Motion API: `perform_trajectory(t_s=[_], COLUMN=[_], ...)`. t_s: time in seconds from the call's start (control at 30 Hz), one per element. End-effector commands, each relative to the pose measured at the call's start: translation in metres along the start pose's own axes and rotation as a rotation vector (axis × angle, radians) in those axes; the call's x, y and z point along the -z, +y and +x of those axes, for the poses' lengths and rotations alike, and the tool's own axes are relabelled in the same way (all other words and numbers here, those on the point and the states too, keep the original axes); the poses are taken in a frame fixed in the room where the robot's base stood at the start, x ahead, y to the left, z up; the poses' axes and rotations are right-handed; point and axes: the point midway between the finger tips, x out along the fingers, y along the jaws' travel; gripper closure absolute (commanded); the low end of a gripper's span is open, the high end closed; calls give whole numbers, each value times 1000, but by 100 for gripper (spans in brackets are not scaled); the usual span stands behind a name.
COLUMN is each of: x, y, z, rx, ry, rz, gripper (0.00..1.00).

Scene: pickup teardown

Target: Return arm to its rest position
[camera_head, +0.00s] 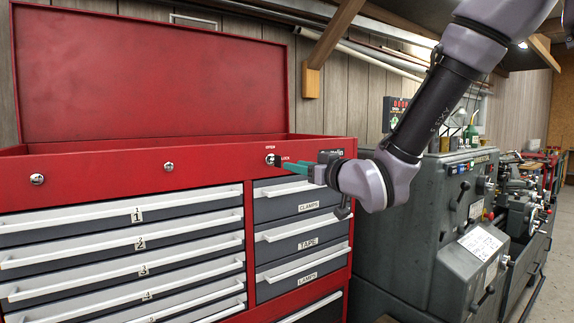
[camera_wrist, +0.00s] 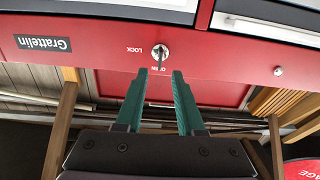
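My gripper (camera_head: 284,164) reaches from the right to the red tool chest's front, at the lock marked OPEN and LOCK. In the wrist view its two green fingers (camera_wrist: 159,72) are apart, with a clear gap between them. The round lock (camera_wrist: 160,51) lies just beyond the fingertips, with a thin dark piece, perhaps a key, pointing into the gap. The fingers do not appear to touch it. My arm comes down from the top right.
The red tool chest (camera_head: 100,170) has its lid raised and several shut drawers. Two more round knobs or locks (camera_head: 37,179) sit on its front. A grey machine (camera_head: 410,220) stands to the right, below my arm. Wooden posts (camera_head: 330,45) and pipes line the back wall.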

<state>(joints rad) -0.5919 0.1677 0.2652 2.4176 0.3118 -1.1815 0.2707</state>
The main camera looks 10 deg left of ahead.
Motion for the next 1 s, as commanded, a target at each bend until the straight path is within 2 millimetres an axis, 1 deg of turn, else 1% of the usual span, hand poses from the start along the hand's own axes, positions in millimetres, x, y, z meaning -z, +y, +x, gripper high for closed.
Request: perform_trajectory(t_s=[0.03, 0.1, 0.2, 0.5, 0.57, 0.67, 0.77, 0.8, 0.87, 0.9, 0.97, 1.0], x=[0, 0, 0, 0, 1, 5, 11, 13, 17, 18, 20, 21], y=[0, 0, 0, 0, 4, 25, 64, 84, 112, 130, 152, 165], z=[-7, -13, -18, -19, -20, -26, -43, -54, -74, -89, -115, -133], rx=[0, 0, 1, 0, -8, -56, -147, -195, -268, -317, -387, -432], ry=[0, 1, 1, 0, -5, -38, -110, -147, -207, -247, -306, -344], rz=[-1, 0, 0, 1, 3, 15, 49, 69, 107, 134, 182, 215], gripper=[62, 62, 62, 62, 62, 62, 62, 62, 62, 62, 62, 62])
